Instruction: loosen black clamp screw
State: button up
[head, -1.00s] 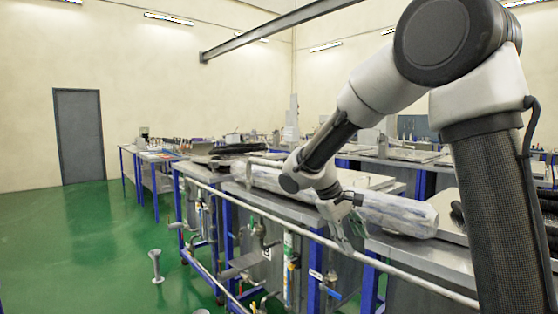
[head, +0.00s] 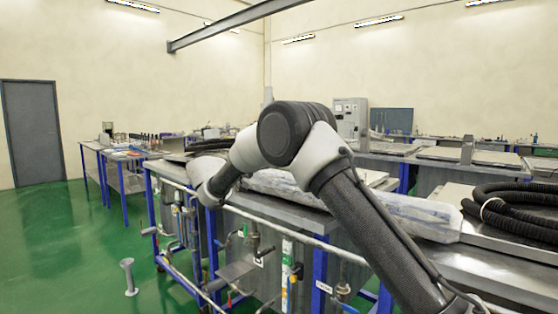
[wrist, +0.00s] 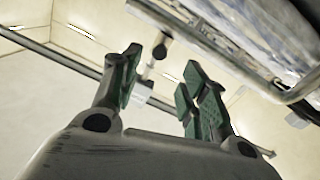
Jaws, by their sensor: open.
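In the wrist view, a small dark knob-ended part (wrist: 161,48), which looks like the black clamp screw, shows between and just past the fingertips of my gripper (wrist: 165,74). A pale rod runs down from it in the picture to a light block (wrist: 142,89). My gripper is open, with green ribbed pads on both fingers and nothing between them that I can see held. I cannot tell whether a finger touches the dark part. In the head view my gripper is hidden behind my own arm, and I cannot make out the screw there.
A metal rail (wrist: 225,42) and a plastic-wrapped roll (wrist: 270,35) lie close above the right finger in the wrist view. In the head view the wrapped roll (head: 405,214) lies on the steel bench. Black hoses (head: 510,205) lie at right.

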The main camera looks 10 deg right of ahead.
jog(key=x, duration=0.8)
jog(key=shift+m, duration=0.4)
grip_shut()
